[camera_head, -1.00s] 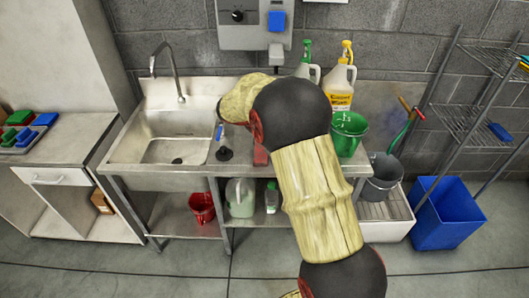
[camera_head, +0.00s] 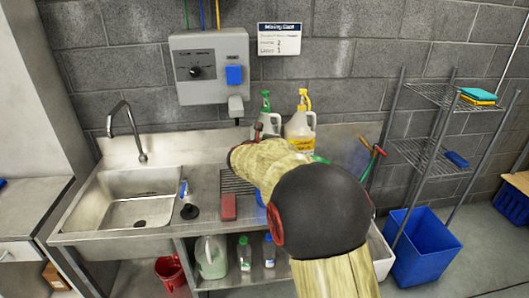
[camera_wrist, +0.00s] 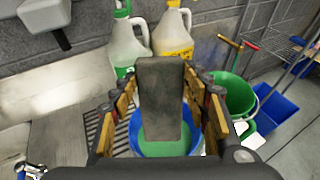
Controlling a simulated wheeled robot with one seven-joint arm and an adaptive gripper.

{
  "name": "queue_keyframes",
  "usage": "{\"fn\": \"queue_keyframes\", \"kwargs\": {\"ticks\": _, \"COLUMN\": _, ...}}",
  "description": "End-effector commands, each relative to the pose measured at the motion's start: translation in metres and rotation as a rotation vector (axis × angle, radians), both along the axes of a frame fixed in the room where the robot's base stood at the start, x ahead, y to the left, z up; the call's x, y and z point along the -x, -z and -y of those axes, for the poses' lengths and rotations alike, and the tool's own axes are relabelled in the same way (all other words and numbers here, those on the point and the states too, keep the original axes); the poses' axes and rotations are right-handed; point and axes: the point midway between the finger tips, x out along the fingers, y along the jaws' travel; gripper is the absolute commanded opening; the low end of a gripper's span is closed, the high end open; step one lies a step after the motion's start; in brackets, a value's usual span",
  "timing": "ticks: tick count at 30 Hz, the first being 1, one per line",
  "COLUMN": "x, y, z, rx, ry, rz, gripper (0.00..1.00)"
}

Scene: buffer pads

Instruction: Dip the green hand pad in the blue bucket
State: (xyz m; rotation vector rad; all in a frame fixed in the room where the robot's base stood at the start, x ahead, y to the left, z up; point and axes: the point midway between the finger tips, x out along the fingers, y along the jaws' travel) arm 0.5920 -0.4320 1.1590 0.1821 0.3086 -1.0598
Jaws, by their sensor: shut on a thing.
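In the wrist view my gripper (camera_wrist: 160,84) is shut on a flat, grey-brown upright slab (camera_wrist: 160,95). It is the only candidate for the green hand pad in my grip; its facing side is not green. The blue bucket (camera_wrist: 142,149) is below and behind the slab on the counter. Green shows inside the rim, around the slab's lower end; I cannot tell whether it is liquid or part of the pad, nor whether the slab touches it. In the head view my arm hides the gripper and most of the blue bucket (camera_head: 260,198).
A green bucket (camera_wrist: 236,93) stands right of the blue one. A white jug (camera_wrist: 125,48) and a yellow-labelled jug (camera_wrist: 173,35) stand behind. A red block (camera_head: 228,207) and the sink (camera_head: 135,200) lie left. A wire shelf (camera_head: 440,150) stands right.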

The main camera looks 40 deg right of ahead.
Motion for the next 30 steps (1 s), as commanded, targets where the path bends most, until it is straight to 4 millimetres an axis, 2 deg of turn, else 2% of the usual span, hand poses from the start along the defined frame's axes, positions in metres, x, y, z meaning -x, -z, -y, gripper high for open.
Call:
{"fn": "queue_keyframes", "kwargs": {"ticks": 4, "x": 0.002, "y": -0.007, "z": 0.005, "rx": 0.021, "ry": -0.019, "rz": 0.012, "gripper": 0.27}}
{"fn": "queue_keyframes", "kwargs": {"ticks": 8, "x": 0.002, "y": -0.003, "z": 0.006, "rx": 0.024, "ry": -0.024, "rz": 0.014, "gripper": 0.27}}
{"fn": "queue_keyframes", "kwargs": {"ticks": 30, "x": 0.002, "y": 0.075, "z": 0.006, "rx": 0.024, "ry": -0.023, "rz": 0.013, "gripper": 0.27}}
